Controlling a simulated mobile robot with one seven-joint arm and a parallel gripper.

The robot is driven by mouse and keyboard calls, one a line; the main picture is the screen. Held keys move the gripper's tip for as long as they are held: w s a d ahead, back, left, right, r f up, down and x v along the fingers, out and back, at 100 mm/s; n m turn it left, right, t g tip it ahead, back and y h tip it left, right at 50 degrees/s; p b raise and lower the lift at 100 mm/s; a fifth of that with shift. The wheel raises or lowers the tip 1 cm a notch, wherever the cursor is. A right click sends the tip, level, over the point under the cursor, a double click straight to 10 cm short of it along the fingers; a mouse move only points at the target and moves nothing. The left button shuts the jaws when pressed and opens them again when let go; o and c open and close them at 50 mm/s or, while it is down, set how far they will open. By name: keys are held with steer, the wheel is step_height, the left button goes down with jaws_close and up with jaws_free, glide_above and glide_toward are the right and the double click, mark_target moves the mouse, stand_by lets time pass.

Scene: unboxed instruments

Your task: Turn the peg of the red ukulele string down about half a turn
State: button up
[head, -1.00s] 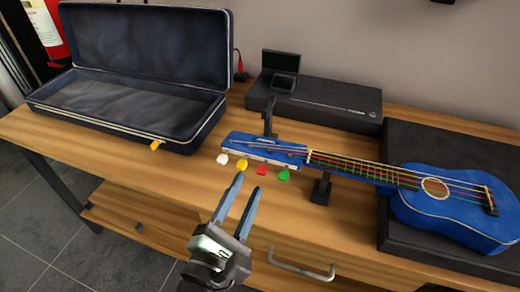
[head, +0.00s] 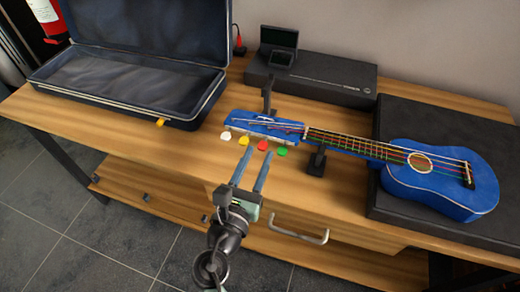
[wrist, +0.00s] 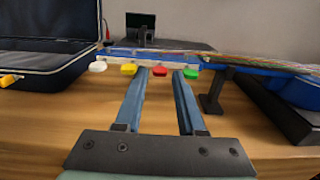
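The blue ukulele (head: 430,180) lies with its neck toward the left and its headstock (head: 262,124) held over the table. A row of pegs along the headstock's near edge is white, yellow (head: 244,140), red (head: 263,145) and green (head: 282,151). My gripper (head: 259,154) is open and points at the red peg from the near side. In the wrist view the red peg (wrist: 160,71) shows between the two fingertips, with yellow just outside the left finger and green outside the right. No finger visibly touches the red peg; the exact depth is hard to tell.
An open dark case (head: 120,97) stands at left. A black box with a small raised screen (head: 312,79) is behind the headstock. Black supports (head: 317,160) hold the neck. A dark slab (head: 400,120) lies under the ukulele body. The wooden table's front edge and drawer handle are below.

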mark_target(263, 147)
steer(key=shift+x, duration=1.15)
jaws_close()
